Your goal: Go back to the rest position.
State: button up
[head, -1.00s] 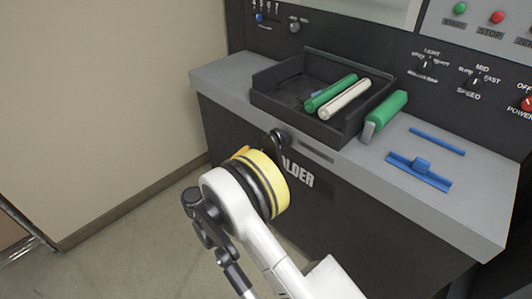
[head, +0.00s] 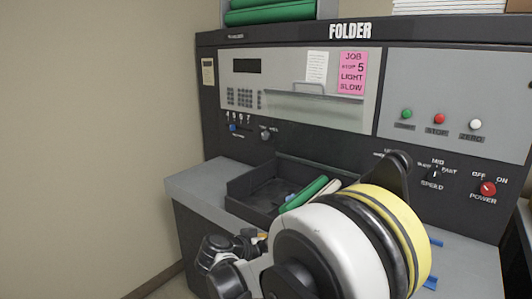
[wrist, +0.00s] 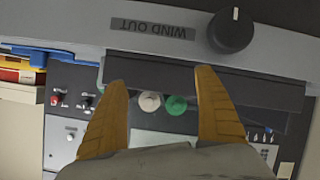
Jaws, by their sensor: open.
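My gripper (wrist: 161,75) is open in the wrist view, with its two orange fingers spread apart and nothing held between them. In the head view my own arm, with a white, black and yellow joint, fills the lower right front of the folder machine (head: 350,31) and hides the gripper. Beyond the fingers in the wrist view are a round white end (wrist: 150,101) and a round green end (wrist: 174,105), apparently of the rolls at the tray.
A dark tray (head: 240,187) on the grey ledge holds a green roll (head: 304,194) and a pale roll, partly hidden. Blue pieces show behind my arm. A black knob (wrist: 231,30) is beside a "WIND OUT" label (wrist: 152,28). The wall stands left.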

jog(key=s+d+r+n+g+y, duration=0.1)
jog(key=s+d+r+g+y, duration=0.15)
jog(key=s+d, duration=0.45)
jog(key=s+d+r+n+g+y, duration=0.1)
jog(key=s+d+r+y, duration=0.1)
jog(key=s+d+r, duration=0.3)
jog(key=s+d+f+n+y, duration=0.1)
jog(key=s+y, duration=0.1)
jog(key=s, duration=0.7)
jog(key=s+d+f+n+y, duration=0.1)
jog(key=s+d+y, duration=0.1)
jog(key=s, duration=0.8)
jog(key=shift+d+t, duration=0.3)
jog(key=shift+t, duration=0.05)
